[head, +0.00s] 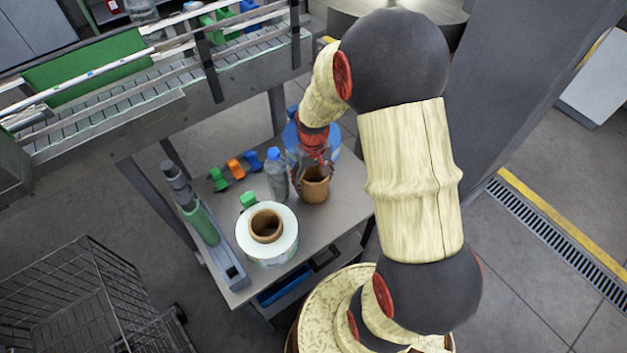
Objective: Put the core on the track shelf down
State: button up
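The brown cardboard core (315,188) is upright at the right side of the grey cart top, just right of a clear bottle. My gripper (314,170) reaches down to it from above and behind, with its fingers at the core's upper rim. It appears shut on the core's wall. The fingertips are small and partly hidden. I cannot tell whether the core's bottom touches the surface. No shelf is clearly marked as the track shelf in this view.
A white label roll (281,240) with a brown core stands front left. The blue-capped bottle (276,174) is close beside the held core. Green, orange and blue pieces (236,168) lie behind. A conveyor (130,92) runs above left; a wire cart (85,300) stands lower left.

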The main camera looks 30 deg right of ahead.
jog(key=shift+f, duration=0.2)
jog(key=o, duration=1)
jog(key=shift+r, duration=0.15)
jog(key=s+a+r+t+p, duration=0.1)
jog(key=s+a+r+p, duration=0.15)
jog(key=r, duration=0.95)
jog(key=s+a+r+t+p, duration=0.1)
jog(key=a+r, duration=0.2)
jog(key=r, duration=0.9)
jog(key=s+a+r+n+t, duration=0.1)
jog(key=s+a+r, duration=0.2)
jog(key=s, duration=0.3)
jog(key=s+a+r+t, duration=0.2)
jog(key=s+a+r, duration=0.2)
jog(key=s+r, duration=0.1)
jog(key=shift+s+a+r+n+t, duration=0.3)
jog(key=shift+s+r+n, duration=0.1)
jog(key=shift+r, duration=0.1)
jog(key=shift+w, duration=0.1)
